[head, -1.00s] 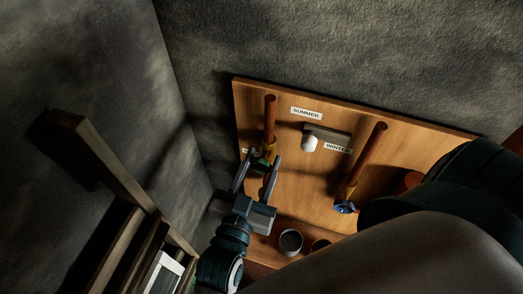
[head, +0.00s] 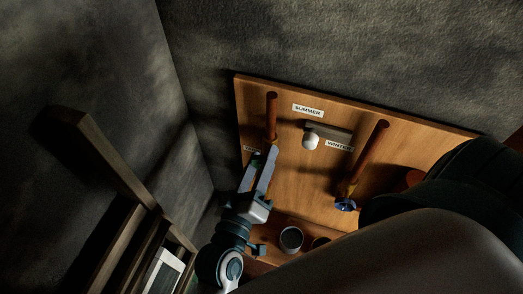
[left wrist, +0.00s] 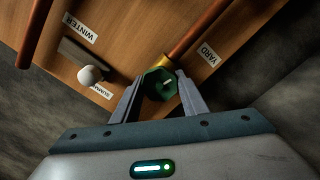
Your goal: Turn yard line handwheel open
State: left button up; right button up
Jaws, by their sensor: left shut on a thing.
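The yard line handwheel (left wrist: 159,84) is small and green, on a brass valve body (left wrist: 163,63) below a copper pipe (left wrist: 205,25). The YARD label (left wrist: 208,53) is beside that pipe. My left gripper (left wrist: 160,88) has a finger on each side of the wheel and is shut on it. In the head view my left gripper (head: 265,162) is at the lower end of the left copper pipe (head: 271,117), and its fingers hide the wheel. My right gripper is not in view.
The wooden board (head: 292,180) also carries a white knob (head: 310,141) between SUMMER (head: 308,110) and WINTER (head: 339,146) labels, and a blue handwheel (head: 346,205) on the right pipe. A cup (head: 291,239) stands below. A wooden frame (head: 97,150) is at left.

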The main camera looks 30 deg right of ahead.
pick_arm(q)
jog(key=shift+f+n, duration=0.1)
jog(key=shift+n, duration=1.4)
jog(key=o, duration=1)
jog(key=shift+o, duration=0.2)
jog(key=shift+a, duration=0.1)
